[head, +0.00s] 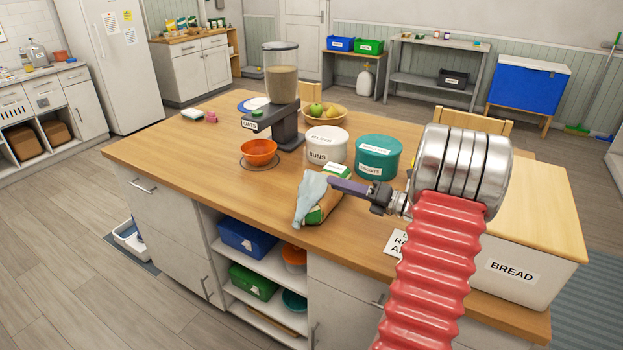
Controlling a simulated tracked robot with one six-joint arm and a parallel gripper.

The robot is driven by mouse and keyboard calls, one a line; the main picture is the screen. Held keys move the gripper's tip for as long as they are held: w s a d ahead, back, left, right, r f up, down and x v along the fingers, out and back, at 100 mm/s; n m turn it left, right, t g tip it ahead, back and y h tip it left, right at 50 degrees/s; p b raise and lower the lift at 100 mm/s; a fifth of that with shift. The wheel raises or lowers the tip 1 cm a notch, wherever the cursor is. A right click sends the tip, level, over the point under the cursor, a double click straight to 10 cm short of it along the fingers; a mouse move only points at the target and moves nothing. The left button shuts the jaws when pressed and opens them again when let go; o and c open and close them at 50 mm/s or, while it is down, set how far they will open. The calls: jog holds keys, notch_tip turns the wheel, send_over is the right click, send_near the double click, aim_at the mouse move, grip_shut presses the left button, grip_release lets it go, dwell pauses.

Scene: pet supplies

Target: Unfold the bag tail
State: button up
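A small green and tan bag (328,207) with a white label lies near the front edge of the wooden island top. A pale blue-grey limp piece (311,194) lies over its left end and reaches to the counter edge; I cannot tell whether it is the bag's tail or a separate cloth. My gripper (334,183) points left, with its purple fingers at or just above the bag and close to the pale piece. The fingers overlap from this side, so their gap is hidden. Contact with the bag is unclear.
A white tub (326,146), a teal tub (378,157) and an orange bowl (259,151) under a dispenser (280,85) stand behind the bag. A white bread box (525,260) stands at right.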

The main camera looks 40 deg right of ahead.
aim_at(304, 173)
dwell(0.3)
jog(key=shift+x, duration=3.7)
jog(key=shift+c, duration=0.6)
grip_shut()
